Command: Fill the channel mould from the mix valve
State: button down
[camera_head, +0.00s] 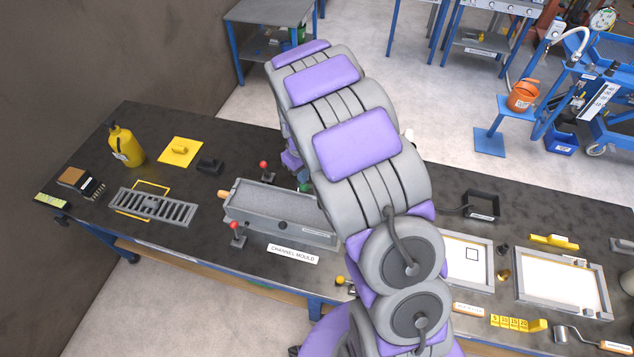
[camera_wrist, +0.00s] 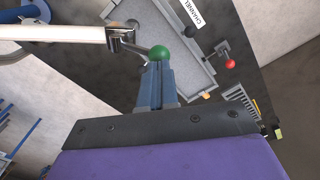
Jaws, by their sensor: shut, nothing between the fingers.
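The channel mould (camera_head: 250,225) is a long grey trough on the dark bench, with a "CHANNEL MOULD" label in front. Its near part shows in the wrist view (camera_wrist: 190,72); I cannot tell whether its grey inside holds any mix. A green ball knob (camera_wrist: 159,53) sits at the end of a metal lever on a valve (camera_wrist: 120,32) at the end of a pale pipe. My gripper (camera_wrist: 156,70) is shut and empty, its fingertips right at the green knob; contact is unclear. In the head view my arm hides the gripper and part of the mould.
Red-knobbed clamps (camera_head: 263,165) stand beside the mould. Framed trays (camera_head: 562,312) and small tools fill the right side.

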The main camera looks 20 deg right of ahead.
jog(key=shift+f, duration=0.3)
jog(key=shift+f+b, duration=0.3)
jog(key=shift+f, duration=0.05)
jog(key=shift+f+b, duration=0.55)
jog(key=shift+f, duration=1)
dwell(5.8)
